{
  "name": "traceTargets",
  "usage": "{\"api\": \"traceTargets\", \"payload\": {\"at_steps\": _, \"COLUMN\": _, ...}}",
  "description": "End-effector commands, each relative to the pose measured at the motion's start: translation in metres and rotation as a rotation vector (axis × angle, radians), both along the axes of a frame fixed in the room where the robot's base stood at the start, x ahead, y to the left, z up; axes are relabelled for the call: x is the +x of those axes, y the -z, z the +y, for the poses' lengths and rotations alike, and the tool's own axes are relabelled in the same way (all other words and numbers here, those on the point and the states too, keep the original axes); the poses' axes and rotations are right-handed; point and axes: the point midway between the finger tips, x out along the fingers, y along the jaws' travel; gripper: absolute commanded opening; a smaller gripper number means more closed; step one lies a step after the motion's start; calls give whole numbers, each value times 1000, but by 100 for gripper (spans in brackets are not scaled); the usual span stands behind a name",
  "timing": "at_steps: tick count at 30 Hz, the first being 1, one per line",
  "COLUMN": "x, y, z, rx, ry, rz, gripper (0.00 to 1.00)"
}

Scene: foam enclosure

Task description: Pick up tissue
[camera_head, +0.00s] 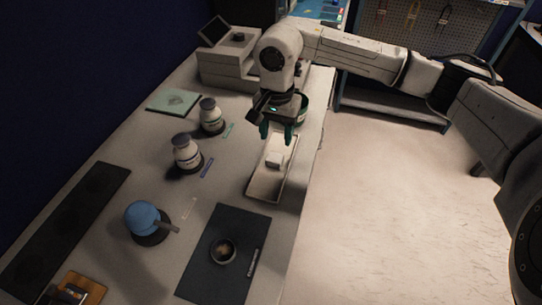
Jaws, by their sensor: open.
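My gripper (277,132) is open, with its two dark green fingers pointing down and apart. It hangs over the far part of a shallow white tray (266,190) near the table's right edge. A small white block-like thing (275,159) lies in the tray, just below the fingertips in the picture, and it may be the tissue. I cannot tell its material or the exact height of the gripper above it.
Two white jars (185,153) (211,117) stand left of the tray on the table (120,185). A blue ball-shaped thing (142,217), a dark mat (240,232) with a small round dish (222,250), and a pale green pad (174,102) also lie there. A grey-white device (228,65) stands behind.

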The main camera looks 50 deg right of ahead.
Motion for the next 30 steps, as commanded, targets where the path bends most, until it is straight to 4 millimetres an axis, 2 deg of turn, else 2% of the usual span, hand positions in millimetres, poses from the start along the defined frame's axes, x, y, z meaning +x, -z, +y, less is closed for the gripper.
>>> {"api": "traceTargets", "payload": {"at_steps": 4, "x": 0, "y": 19, "z": 0, "rx": 3, "ry": 1, "rz": 1, "gripper": 53}}
{"api": "traceTargets", "payload": {"at_steps": 13, "x": 0, "y": 38, "z": 2, "rx": 4, "ry": 3, "rz": 1, "gripper": 53}}
{"api": "traceTargets", "payload": {"at_steps": 21, "x": 1, "y": 72, "z": 4, "rx": 3, "ry": 2, "rz": 0, "gripper": 53}}
{"api": "traceTargets", "payload": {"at_steps": 30, "x": 1, "y": 80, "z": 3, "rx": -1, "ry": -1, "rz": 0, "gripper": 53}}
